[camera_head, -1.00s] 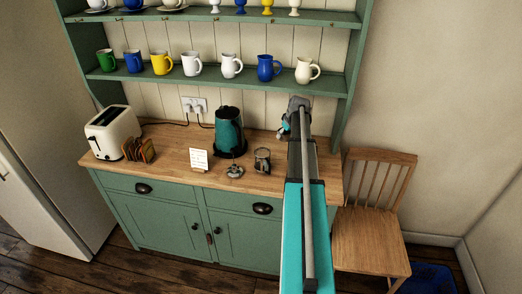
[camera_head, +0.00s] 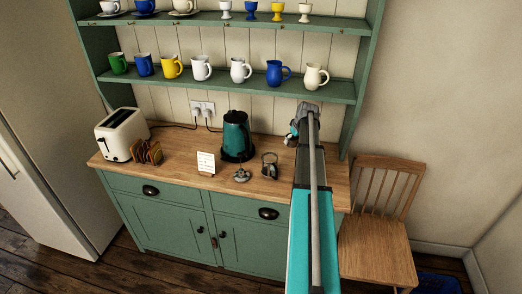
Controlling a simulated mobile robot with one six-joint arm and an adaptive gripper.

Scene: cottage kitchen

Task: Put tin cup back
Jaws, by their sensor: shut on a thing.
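My gripper (camera_head: 294,133) is at the far end of my arm, above the right part of the wooden counter and in front of the dresser's back boards. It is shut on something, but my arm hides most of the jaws. Only a small grey patch shows beside them, and I cannot tell whether it is the tin cup. A small grey metal-looking vessel (camera_head: 270,166) stands on the counter, left of my arm and apart from the gripper. I cannot tell whether that is a tin cup or a jar.
A teal kettle (camera_head: 236,132), a small metal item (camera_head: 242,175), a white card (camera_head: 206,162), a toast rack (camera_head: 148,153) and a toaster (camera_head: 121,133) stand on the counter (camera_head: 184,177). Mugs and jugs fill the shelf (camera_head: 216,82) above. A chair (camera_head: 376,240) stands at right.

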